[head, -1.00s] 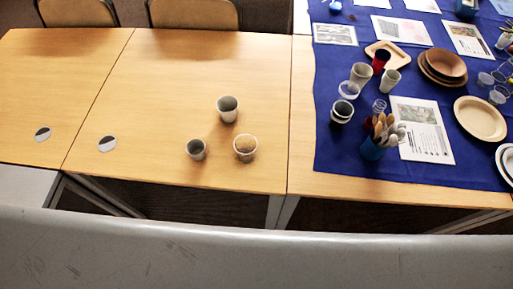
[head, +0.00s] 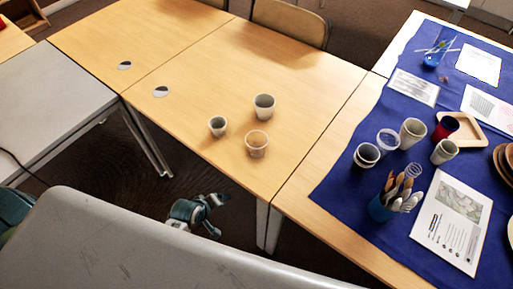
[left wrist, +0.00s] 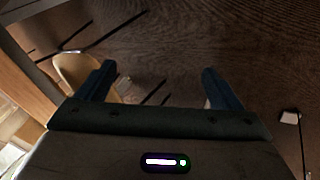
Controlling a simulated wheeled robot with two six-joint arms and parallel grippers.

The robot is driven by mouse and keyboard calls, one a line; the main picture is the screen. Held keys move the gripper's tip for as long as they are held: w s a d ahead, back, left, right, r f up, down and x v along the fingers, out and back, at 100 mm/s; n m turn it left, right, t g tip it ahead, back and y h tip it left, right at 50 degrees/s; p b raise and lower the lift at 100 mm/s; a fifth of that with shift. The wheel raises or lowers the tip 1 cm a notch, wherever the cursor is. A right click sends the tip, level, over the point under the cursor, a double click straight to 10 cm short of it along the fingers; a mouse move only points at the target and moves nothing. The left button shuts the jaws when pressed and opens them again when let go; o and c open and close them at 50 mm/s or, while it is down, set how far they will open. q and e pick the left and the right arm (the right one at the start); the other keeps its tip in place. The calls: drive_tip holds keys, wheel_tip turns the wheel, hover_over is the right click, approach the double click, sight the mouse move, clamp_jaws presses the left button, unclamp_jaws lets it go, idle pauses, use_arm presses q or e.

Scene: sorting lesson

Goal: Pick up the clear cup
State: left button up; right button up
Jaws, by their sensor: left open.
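A cup that looks clear (head: 256,152), with table colour showing through it, stands upright on the wooden table. Beside it are a small grey-white cup (head: 218,131) and a larger grey-white cup (head: 264,112). Another clear cup (head: 388,141) stands on the blue cloth, among other cups. My left gripper (head: 212,214) is in front of the table's front edge, apart from all cups. In the left wrist view its fingers (left wrist: 160,86) are spread and empty, with dark floor beyond. My right gripper does not show.
The blue cloth (head: 335,181) holds cups, a utensil holder (head: 380,208), a wooden tray (head: 478,142) and printed sheets (head: 455,222). A chair (head: 290,22) stands behind the wooden table (head: 190,125). The table left of the three cups is mostly clear.

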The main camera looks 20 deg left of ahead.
sight(262, 136)
use_arm(q)
drive_tip(key=w+d+r+n+t+h, duration=0.1)
drive_tip(key=w+r+n, duration=0.1)
drive_tip(key=r+n, duration=0.2)
drive_tip(key=w+d+r+n+t, duration=0.2)
drive_tip(key=w+r+n, duration=0.1)
drive_tip(key=r+n, duration=0.2)
drive_tip(key=w+d+r+n+t+h, duration=0.1)
drive_tip(key=w+d+r+n, duration=0.1)
drive_tip(key=r, duration=0.4)
drive_tip(key=shift+w+n+t+h+b, duration=0.35)
drive_tip(key=shift+w+n, duration=0.4)
drive_tip(key=shift+n, duration=0.55)
drive_tip(key=w+d+r+n+t, duration=0.15)
drive_tip(key=w+r+n, duration=0.25)
drive_tip(key=n, duration=0.4)
drive_tip(key=shift+t+h, duration=0.3)
drive_tip(key=shift+h, duration=0.15)
drive_tip(key=x, duration=1)
drive_tip(key=shift+w+a+r+p, duration=0.1)
drive_tip(key=shift+w+a+p, duration=0.05)
drive_tip(key=shift+w+p, duration=0.2)
drive_tip(key=shift+s, duration=0.15)
drive_tip(key=c, duration=1)
